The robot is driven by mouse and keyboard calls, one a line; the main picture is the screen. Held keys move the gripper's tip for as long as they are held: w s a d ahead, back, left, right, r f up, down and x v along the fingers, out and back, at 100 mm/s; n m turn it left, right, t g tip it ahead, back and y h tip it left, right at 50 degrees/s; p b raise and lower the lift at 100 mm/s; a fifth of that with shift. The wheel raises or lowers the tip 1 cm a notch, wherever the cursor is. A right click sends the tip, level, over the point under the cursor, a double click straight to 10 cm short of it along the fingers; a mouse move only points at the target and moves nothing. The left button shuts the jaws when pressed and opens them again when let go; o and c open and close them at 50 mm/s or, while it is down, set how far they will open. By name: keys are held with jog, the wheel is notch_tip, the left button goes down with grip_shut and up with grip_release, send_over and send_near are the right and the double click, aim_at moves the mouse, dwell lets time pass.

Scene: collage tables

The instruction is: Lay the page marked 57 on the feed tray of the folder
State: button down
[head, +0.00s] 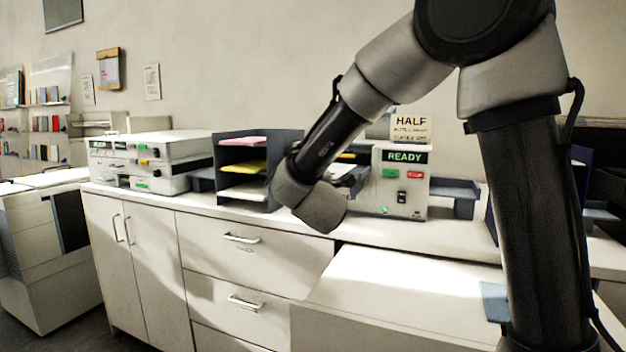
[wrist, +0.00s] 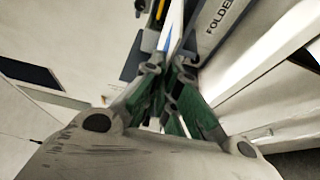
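My gripper (wrist: 169,76) shows in the wrist view with its green-padded fingers close together; in the head view my own wrist hides it. A thin white and blue strip (wrist: 173,28) shows just beyond the fingertips. I cannot tell whether it is a page or is held. A grey bar lettered FOLDER (wrist: 216,20) lies close to the right of the fingers. In the head view a white machine (head: 403,180) shows READY, with a HALF sign above it. A pale, flat surface (head: 343,174) at its left is partly hidden by my arm. No mark 57 is readable.
A dark sorter (head: 262,190) with pink, yellow and white sheets stands left of my wrist. Another white machine (head: 150,160) stands farther left. A blue-grey tray (head: 455,190) is at the READY machine's right. The white countertop (head: 290,219) has a clear front strip.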

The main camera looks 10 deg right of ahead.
jog(key=w+d+f, duration=0.2)
jog(key=w+d, duration=0.2)
jog(key=w, duration=0.2)
jog(key=shift+w+d, duration=0.15)
jog(key=shift+w, duration=0.05)
jog(key=c, duration=1.6)
grip_release()
jog(key=shift+o, duration=0.2)
jog(key=s+a, duration=0.2)
jog(key=s, duration=1)
